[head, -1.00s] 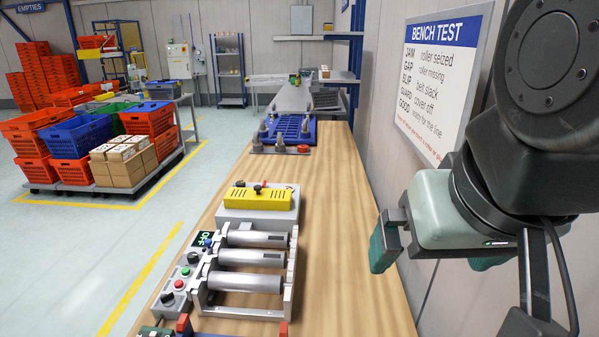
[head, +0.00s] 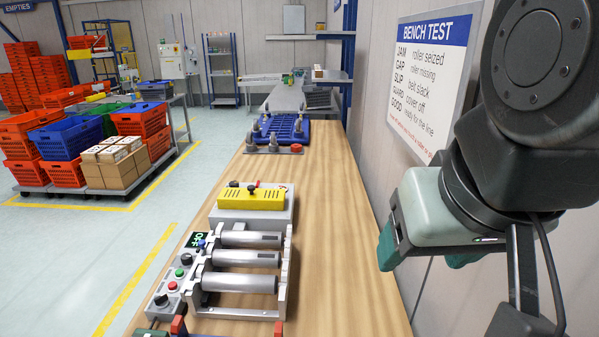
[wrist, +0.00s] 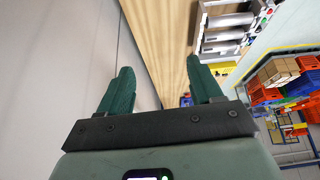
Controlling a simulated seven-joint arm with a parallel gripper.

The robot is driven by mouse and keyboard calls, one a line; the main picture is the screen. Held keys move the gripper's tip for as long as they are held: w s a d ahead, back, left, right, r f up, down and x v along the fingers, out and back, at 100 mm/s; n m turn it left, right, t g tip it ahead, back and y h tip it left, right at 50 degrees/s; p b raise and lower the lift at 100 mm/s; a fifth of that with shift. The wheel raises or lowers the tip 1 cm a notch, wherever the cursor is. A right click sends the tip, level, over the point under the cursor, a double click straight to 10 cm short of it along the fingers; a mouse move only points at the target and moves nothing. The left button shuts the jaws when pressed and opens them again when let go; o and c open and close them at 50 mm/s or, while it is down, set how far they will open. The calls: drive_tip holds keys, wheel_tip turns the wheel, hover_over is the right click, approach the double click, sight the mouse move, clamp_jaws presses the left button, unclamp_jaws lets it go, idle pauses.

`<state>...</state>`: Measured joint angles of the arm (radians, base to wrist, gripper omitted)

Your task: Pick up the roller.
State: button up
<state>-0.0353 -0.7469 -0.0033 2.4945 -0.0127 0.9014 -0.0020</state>
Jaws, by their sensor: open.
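Three silver rollers lie side by side in a grey frame on the wooden bench: a far roller (head: 251,239), a middle roller (head: 246,258) and a near roller (head: 239,283). I cannot tell which one the task names. The rollers also show at the top right of the wrist view (wrist: 230,20). My gripper (head: 420,250) is open and empty, in the air to the right of the frame near the wall. Its two green fingers stand apart in the wrist view (wrist: 158,82), with nothing between them.
A control box with buttons (head: 172,285) and an OFF display stands left of the rollers. A yellow-topped unit (head: 253,198) sits behind them. Farther back is a blue rack (head: 285,127) with grey cones. The bench (head: 340,250) right of the rollers is clear. The wall sign (head: 432,85) is close to my arm.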

drive_tip(key=w+a+n, duration=0.3)
drive_tip(key=w+n, duration=0.1)
drive_tip(key=w, duration=0.9)
drive_tip(key=n, duration=1.4)
hover_over(247, 256)
drive_tip(key=s, duration=0.3)
drive_tip(key=f, duration=3.2)
drive_tip(key=shift+d+f, duration=0.25)
drive_tip(key=shift+f, duration=0.05)
drive_tip(key=shift+a+x, duration=0.15)
drive_tip(key=shift+x, duration=1.45)
drive_tip(key=shift+a+x, duration=0.15)
drive_tip(key=shift+x, duration=1.4)
drive_tip(key=shift+r, duration=0.1)
drive_tip(key=shift+c, duration=0.2)
